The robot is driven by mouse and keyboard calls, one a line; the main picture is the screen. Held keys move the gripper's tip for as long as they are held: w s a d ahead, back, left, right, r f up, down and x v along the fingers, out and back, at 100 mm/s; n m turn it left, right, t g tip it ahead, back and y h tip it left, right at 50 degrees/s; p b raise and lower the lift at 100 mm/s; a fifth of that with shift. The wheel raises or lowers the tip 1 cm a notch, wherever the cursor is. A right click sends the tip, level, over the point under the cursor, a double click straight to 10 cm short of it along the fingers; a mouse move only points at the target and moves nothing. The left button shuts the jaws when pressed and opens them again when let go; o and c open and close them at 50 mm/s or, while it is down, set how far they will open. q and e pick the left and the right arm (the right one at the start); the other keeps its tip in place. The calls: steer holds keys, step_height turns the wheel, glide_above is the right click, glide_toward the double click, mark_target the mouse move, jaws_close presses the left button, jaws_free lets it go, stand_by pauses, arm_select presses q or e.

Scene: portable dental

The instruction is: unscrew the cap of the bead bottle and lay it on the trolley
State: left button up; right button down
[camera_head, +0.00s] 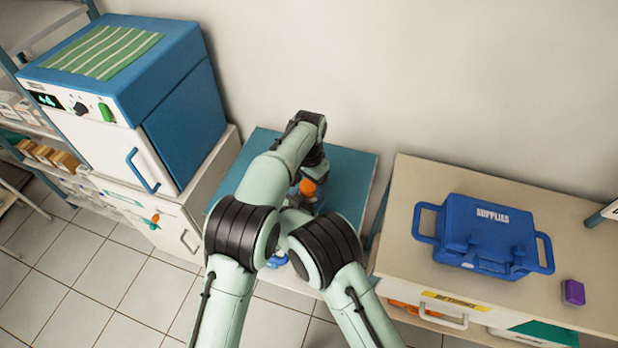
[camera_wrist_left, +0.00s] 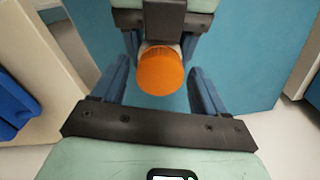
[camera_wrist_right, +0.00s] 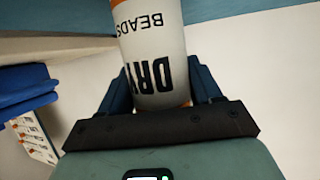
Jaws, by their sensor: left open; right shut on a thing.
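The bead bottle (camera_wrist_right: 158,55) is white with dark "DRY BEADS" lettering and stands between the fingers of my right gripper (camera_wrist_right: 160,85), which is shut on its body. Its orange cap (camera_head: 308,187) is on top and shows in the left wrist view (camera_wrist_left: 160,71). My left gripper (camera_wrist_left: 158,68) is open, with one finger on each side of the cap and a visible gap to it. In the head view my arms hide most of the bottle and both grippers. The trolley (camera_head: 348,172) has a blue top beneath them.
A blue supplies case (camera_head: 487,235) and a purple block (camera_head: 573,292) sit on the beige cabinet (camera_head: 410,205) at right. A blue and white box-shaped unit (camera_head: 170,80) stands at left. The trolley top's back right part is clear.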

mark_target(309, 185)
arm_select(q)
steer(key=shift+c, duration=0.3)
steer(key=c, duration=1)
steer(key=shift+n, duration=1.5)
steer(key=shift+c, duration=0.2)
steer(key=shift+r, duration=0.15)
steer(key=shift+r, duration=1)
steer(key=shift+r, duration=2)
arm_select(e)
steer(key=shift+c, duration=0.6)
jaws_free()
